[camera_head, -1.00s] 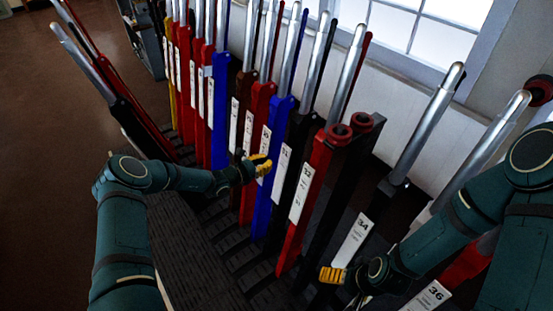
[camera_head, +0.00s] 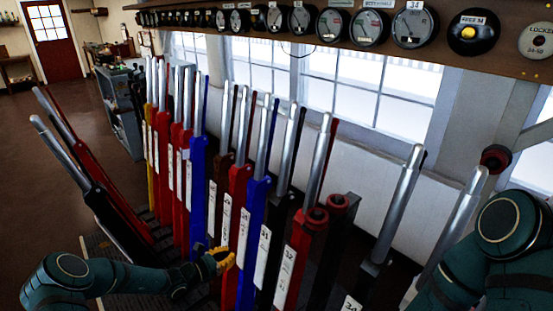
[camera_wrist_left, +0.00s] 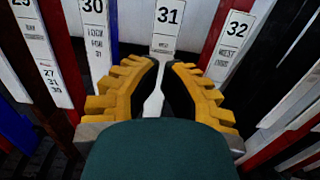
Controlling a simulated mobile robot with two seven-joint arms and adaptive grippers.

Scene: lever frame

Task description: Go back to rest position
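My left gripper (camera_head: 222,260) is in front of the lever row, low in the head view, near the red and blue levers. In the left wrist view its two yellow-padded fingers (camera_wrist_left: 163,68) have a narrow gap with nothing gripped between them. The white plate numbered 31 (camera_wrist_left: 167,22) is straight ahead, between plate 30 (camera_wrist_left: 92,12) and plate 32 (camera_wrist_left: 234,32). My right arm (camera_head: 500,235) shows at the right edge of the head view; its gripper is out of the picture.
The blue lever (camera_head: 252,235) and red lever (camera_head: 300,245) stand in the row. Black and red levers (camera_head: 110,210) lean apart at the left. A shelf with round dials (camera_head: 365,28) runs above the windows. Open brown floor (camera_head: 45,165) lies at the left.

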